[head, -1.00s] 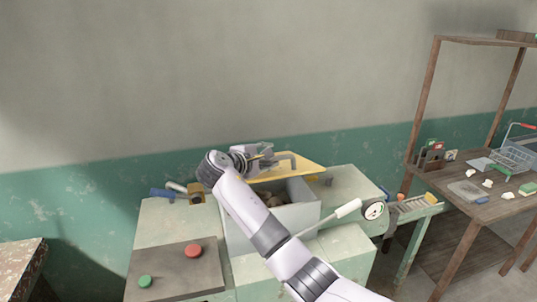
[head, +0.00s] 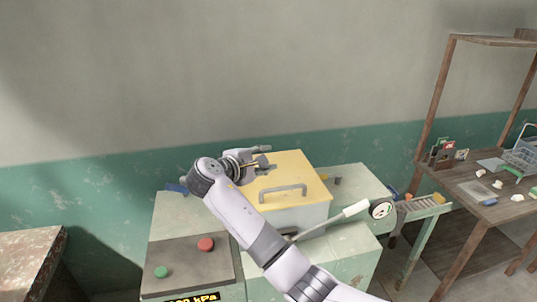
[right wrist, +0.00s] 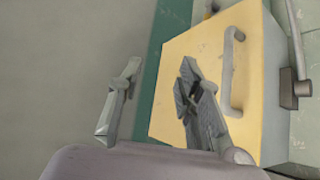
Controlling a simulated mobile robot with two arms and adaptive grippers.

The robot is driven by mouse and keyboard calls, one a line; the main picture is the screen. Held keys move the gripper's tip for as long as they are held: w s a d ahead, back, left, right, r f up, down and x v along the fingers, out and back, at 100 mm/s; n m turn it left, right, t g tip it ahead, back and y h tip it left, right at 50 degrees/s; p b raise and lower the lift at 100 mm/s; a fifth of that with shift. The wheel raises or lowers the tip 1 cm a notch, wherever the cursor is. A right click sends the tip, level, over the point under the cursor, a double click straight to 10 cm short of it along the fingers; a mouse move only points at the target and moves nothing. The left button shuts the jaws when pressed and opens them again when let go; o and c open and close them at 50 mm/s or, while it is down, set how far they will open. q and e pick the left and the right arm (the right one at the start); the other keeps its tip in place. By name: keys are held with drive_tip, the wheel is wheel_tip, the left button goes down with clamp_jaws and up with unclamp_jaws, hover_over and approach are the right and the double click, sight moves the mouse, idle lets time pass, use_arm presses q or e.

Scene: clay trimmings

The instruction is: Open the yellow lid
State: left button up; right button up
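The yellow lid (head: 302,168) lies down over the top of the grey box (head: 312,214), and the box's inside is hidden. Its grey bar handle (head: 283,190) is on top, toward the front. My right gripper (head: 266,158) is at the lid's back left edge, open and empty. In the right wrist view the fingers (right wrist: 160,82) are spread apart; one overlaps the lid (right wrist: 190,50) in the picture, and the handle (right wrist: 232,70) is clear of both. I cannot tell whether a finger touches the lid. My left gripper is not in view.
My right arm hides the box's left side. A white-handled lever (head: 335,220) and a round gauge (head: 381,208) are right of the box. A panel with red (head: 206,244) and green (head: 162,272) buttons is front left. A wooden shelf table (head: 490,205) stands at right.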

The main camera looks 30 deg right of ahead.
drive_tip(key=v, duration=1.1)
drive_tip(key=shift+a+r+p, duration=0.3)
drive_tip(key=shift+r+p, duration=0.1)
drive_tip(key=shift+p, duration=0.05)
idle(0.4)
idle(0.4)
